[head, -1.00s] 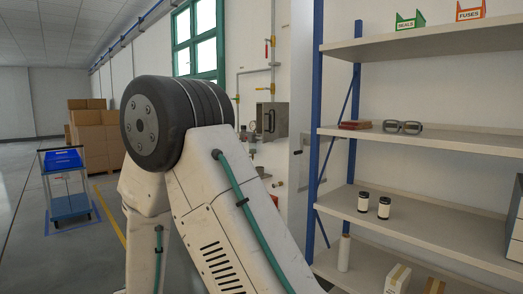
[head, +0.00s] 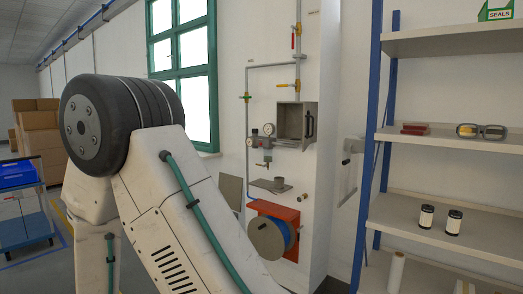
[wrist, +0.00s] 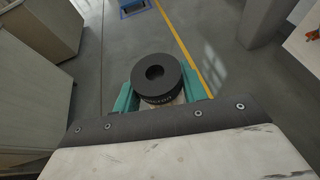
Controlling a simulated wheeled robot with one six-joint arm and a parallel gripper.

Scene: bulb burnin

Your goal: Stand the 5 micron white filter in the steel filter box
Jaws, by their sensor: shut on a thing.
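My gripper (wrist: 157,90) has teal fingers closed on the sides of a cylinder-shaped filter (wrist: 157,76). The filter's end shows a dark round cap with a hole in the middle, and a pale part shows below the cap. The steel filter box (head: 296,121) is on the wall in the head view, among pipes and gauges. It appears open at the front, with its door to the right. The gripper is out of the head view and the held filter is apart from the box.
An orange-mounted reel (head: 268,238) and a small ledge (head: 268,186) are on the wall below the box. A shelf rack (head: 440,135) stands at right, with two small dark-capped canisters (head: 440,220). A blue cart (head: 20,205) stands at left. Open floor shows in the wrist view.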

